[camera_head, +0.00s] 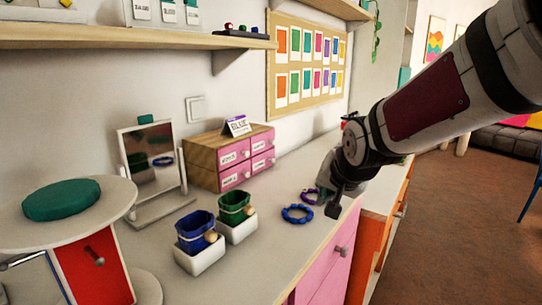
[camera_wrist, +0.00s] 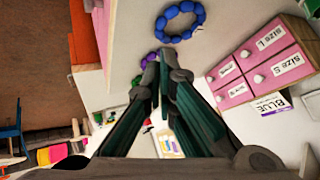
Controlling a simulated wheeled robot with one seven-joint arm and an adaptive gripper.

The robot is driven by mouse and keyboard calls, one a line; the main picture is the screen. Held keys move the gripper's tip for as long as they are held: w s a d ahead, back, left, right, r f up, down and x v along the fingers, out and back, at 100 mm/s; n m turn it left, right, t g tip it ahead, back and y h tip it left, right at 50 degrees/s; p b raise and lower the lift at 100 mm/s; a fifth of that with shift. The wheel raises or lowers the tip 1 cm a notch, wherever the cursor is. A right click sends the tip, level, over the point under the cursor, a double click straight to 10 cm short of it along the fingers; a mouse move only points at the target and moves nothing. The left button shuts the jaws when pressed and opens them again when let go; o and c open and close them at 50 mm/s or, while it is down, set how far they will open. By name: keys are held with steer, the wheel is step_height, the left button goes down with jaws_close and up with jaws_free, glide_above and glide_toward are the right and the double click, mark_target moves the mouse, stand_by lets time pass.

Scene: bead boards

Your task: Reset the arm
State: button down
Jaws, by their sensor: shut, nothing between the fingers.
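My gripper (camera_head: 334,207) is over the right part of the counter in the head view, close to the beaded rings. In the wrist view the fingertips of my gripper (camera_wrist: 163,62) are together with nothing between them. A blue beaded ring (camera_head: 298,214) lies on the counter just left of the gripper; it also shows at the top of the wrist view (camera_wrist: 180,20). A purple beaded ring (camera_head: 310,196) lies behind it, partly hidden by my gripper; part of it shows beside the fingertips in the wrist view (camera_wrist: 149,60).
A small pink drawer box (camera_head: 201,161) with a BLUE card (camera_head: 237,125) stands against the wall. Blue (camera_head: 196,228) and green (camera_head: 235,206) pouches stand in white holders. A mirror (camera_head: 151,155) and round stand (camera_head: 118,196) are left. Shelves (camera_head: 150,41) overhang the counter.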

steer(key=s+d+f+n+g+h, duration=0.1)
steer(key=s+d+n+g, duration=0.2)
steer(key=s, duration=1.6)
steer(key=s+d+f+n+g, duration=0.1)
steer(key=s+d+g, duration=0.3)
steer(key=s, duration=1.4)
step_height(320, 180, up, 15)
steer(key=t+p, duration=0.2)
steer(key=p, duration=1.2)
steer(key=shift+s+r+t, duration=0.2)
steer(key=shift+t, duration=0.1)
